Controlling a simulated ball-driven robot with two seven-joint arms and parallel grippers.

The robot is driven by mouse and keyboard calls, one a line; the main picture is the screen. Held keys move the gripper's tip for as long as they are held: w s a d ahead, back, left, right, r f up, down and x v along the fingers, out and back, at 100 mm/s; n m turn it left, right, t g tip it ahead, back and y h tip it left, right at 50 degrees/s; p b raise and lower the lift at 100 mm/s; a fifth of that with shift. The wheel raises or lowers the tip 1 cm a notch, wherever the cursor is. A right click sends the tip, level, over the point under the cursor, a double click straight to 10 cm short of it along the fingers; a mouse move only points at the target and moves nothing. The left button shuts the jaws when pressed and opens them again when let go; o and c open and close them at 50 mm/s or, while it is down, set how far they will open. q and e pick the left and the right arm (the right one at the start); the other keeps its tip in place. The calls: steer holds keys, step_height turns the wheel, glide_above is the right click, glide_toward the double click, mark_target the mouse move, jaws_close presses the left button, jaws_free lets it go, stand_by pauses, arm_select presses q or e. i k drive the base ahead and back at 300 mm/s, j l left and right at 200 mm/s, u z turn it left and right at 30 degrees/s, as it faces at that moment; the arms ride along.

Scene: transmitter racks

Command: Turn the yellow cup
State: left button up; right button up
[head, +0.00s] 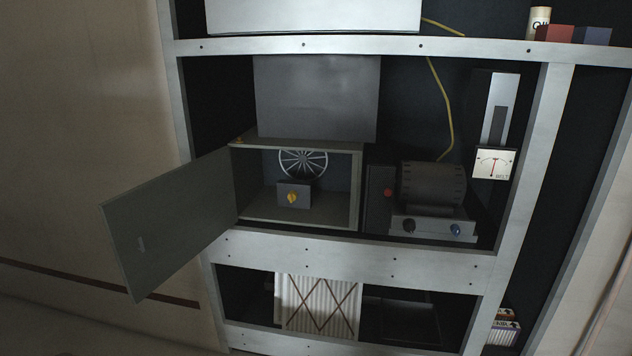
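No yellow cup shows in the head view. The yellow thing in view is a small knob (291,198) on the front of a dark grey box (294,187). The box sits inside an open cabinet (298,225) in the rack's middle bay, in front of a spoked wheel (303,163) at the back. The cabinet door (170,228) is swung wide open to the left. Neither of my grippers is in view.
The rack's pale frame (350,252) surrounds the bay. Right of the cabinet stands a motor-like cylinder (432,185) on a base with knobs, near a red button (388,193). A meter (494,163) hangs further right. A pleated panel (318,305) stands below.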

mark_target(292, 196)
steer(key=i+l+u, duration=0.15)
steer(key=i+l, duration=0.3)
steer(key=i, duration=0.2)
steer(key=i+l, duration=0.3)
steer(key=i, duration=0.2)
steer(key=j+u, duration=0.05)
